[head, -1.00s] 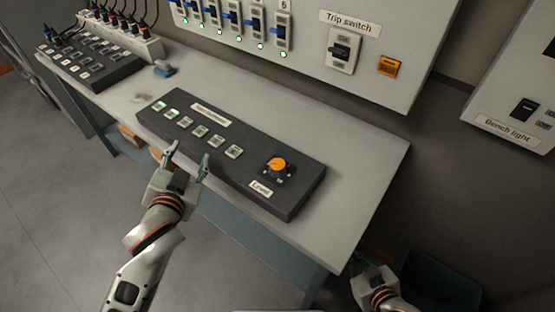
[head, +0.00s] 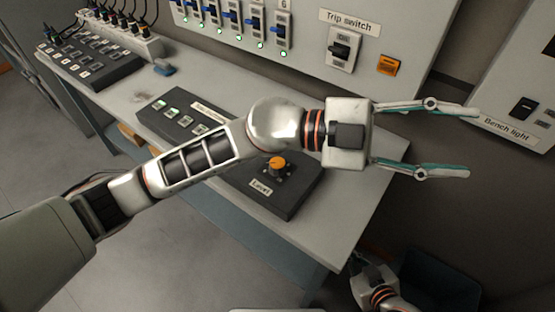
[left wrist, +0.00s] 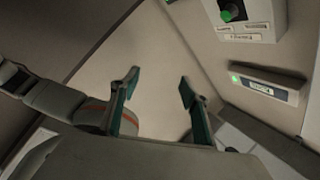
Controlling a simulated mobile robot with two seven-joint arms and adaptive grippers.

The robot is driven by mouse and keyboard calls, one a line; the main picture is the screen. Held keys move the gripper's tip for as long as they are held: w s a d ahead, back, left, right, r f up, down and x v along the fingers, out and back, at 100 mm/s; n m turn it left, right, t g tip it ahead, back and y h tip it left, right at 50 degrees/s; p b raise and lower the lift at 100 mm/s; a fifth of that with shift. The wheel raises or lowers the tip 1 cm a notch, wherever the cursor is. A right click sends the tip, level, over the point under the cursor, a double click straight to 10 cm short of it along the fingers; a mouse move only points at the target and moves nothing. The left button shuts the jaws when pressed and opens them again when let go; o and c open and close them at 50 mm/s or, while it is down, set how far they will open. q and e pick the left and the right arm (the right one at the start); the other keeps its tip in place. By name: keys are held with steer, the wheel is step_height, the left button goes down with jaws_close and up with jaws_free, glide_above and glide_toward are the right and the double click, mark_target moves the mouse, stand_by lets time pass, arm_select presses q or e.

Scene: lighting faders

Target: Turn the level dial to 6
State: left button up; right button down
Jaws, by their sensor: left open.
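The level dial (head: 278,164) is an orange-topped knob with a dark base near the right end of the dark control box (head: 297,200), beside a "Level" label. Its scale marks are too small to read. My left gripper (head: 472,142) is open and empty, fingers pointing right, up and right of the dial and past the table's right part. My left arm crosses over the box and hides some of its buttons; the dial shows just below the arm. The left wrist view shows the open fingers (left wrist: 156,82) with nothing between them. My right gripper shows only partly at the bottom right; its fingers are unclear.
The wall panel with blue faders and a trip switch (head: 341,50) stands behind the table. A "Bench light" panel (head: 520,110) is at the right, near the left fingers. A blue-grey bin (head: 440,285) stands on the floor. The table's front right (head: 340,225) is clear.

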arm_select(q)
step_height(320, 180, down, 10)
steer(key=s+r+m+y, duration=0.1)
steer(key=y, duration=0.5)
steer(key=n+t+y, duration=0.5)
steer(key=n+y, duration=0.2)
steer(key=y, duration=0.6)
glide_above(277, 162)
step_height(277, 162, down, 10)
steer(key=shift+r, duration=0.1)
step_height(277, 162, down, 8)
steer(key=shift+s+r+p, duration=0.1)
steer(key=shift+r+p, duration=0.15)
steer(key=shift+p, duration=0.4)
steer(key=shift+c, duration=0.4)
steer(key=c, duration=1)
